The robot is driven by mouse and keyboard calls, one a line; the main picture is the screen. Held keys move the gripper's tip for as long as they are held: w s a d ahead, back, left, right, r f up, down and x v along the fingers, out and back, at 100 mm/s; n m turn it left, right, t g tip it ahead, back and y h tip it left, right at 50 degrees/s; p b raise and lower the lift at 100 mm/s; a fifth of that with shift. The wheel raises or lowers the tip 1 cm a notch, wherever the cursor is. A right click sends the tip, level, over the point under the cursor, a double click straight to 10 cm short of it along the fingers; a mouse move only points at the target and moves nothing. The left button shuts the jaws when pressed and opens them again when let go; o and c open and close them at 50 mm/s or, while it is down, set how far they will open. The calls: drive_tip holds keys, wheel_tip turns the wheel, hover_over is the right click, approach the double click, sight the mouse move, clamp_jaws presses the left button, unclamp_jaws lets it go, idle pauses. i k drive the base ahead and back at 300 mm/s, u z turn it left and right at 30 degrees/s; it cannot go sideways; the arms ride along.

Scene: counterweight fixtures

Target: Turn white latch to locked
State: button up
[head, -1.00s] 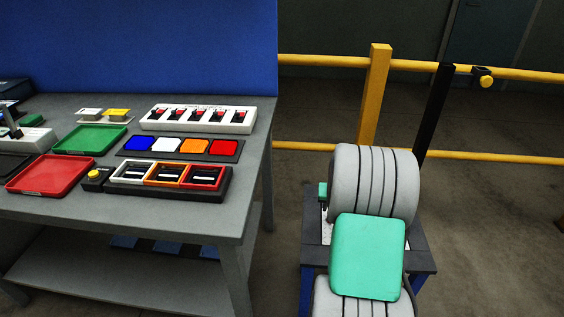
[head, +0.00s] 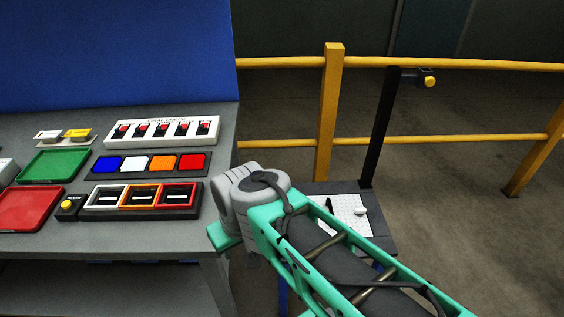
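The unit that looks like the white latch (head: 105,197) has a white frame around a dark recess with a pale bar. It is the leftmost of three framed units in a black block on the grey workbench. The orange-framed unit (head: 143,196) and the red-framed unit (head: 178,195) sit to its right. The bar's exact setting is too small to read. My arm crosses the lower right of the view, its grey joint beside the bench's right edge. My gripper is not in view.
A yellow button (head: 68,206) sits just left of the latch block. Behind it are a row of coloured pads (head: 150,162) and a white switch panel (head: 162,132). Green (head: 53,166) and red (head: 28,209) trays lie left. Yellow railing (head: 332,110) stands behind at right.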

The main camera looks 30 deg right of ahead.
sight(360, 213)
drive_tip(key=z, duration=1.2)
drive_tip(key=k, duration=1.1)
drive_tip(key=z, duration=0.3)
drive_tip(key=i, duration=1.5)
drive_tip(key=u, duration=1.05)
